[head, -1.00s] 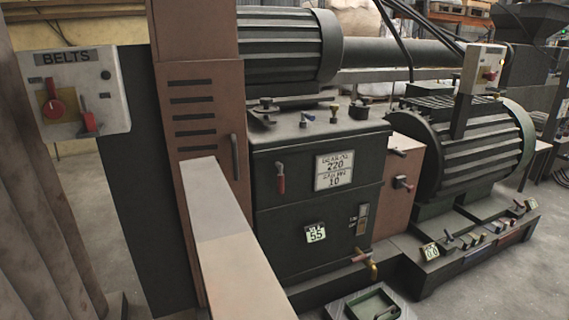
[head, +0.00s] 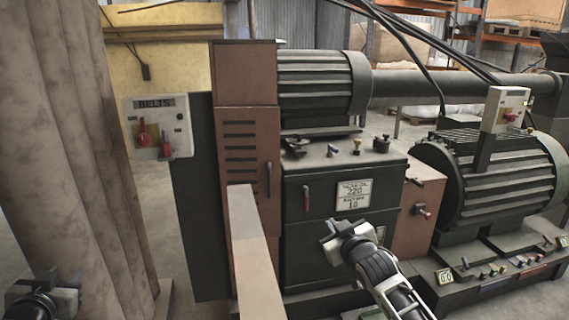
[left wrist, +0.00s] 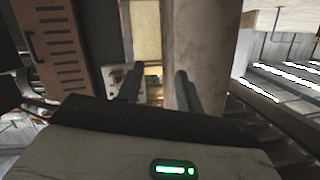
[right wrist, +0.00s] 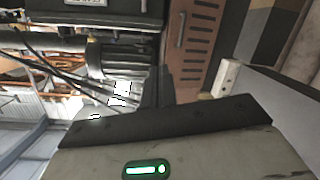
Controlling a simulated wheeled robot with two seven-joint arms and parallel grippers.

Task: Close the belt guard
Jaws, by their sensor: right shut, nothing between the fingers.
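The belt guard (head: 248,165) is a tall brown panel with dark slots and a vertical handle (head: 269,180) at its right edge. I cannot tell how far it stands open. It also shows at the left of the left wrist view (left wrist: 52,38) and the top of the right wrist view (right wrist: 195,45). My right gripper (head: 334,234) is shut and empty in front of the dark gear housing, right of the guard and apart from it. My left gripper (head: 46,281) is low at the left, far from the guard; the left wrist view shows its fingers (left wrist: 158,90) apart with nothing held.
A pale beam (head: 250,240) runs from in front of the guard toward me. A BELTS switch box (head: 158,127) with red levers is left of the guard, by a dark panel (head: 199,215). Thick brown columns (head: 80,140) stand at the left. The gear housing (head: 310,195) is at the right.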

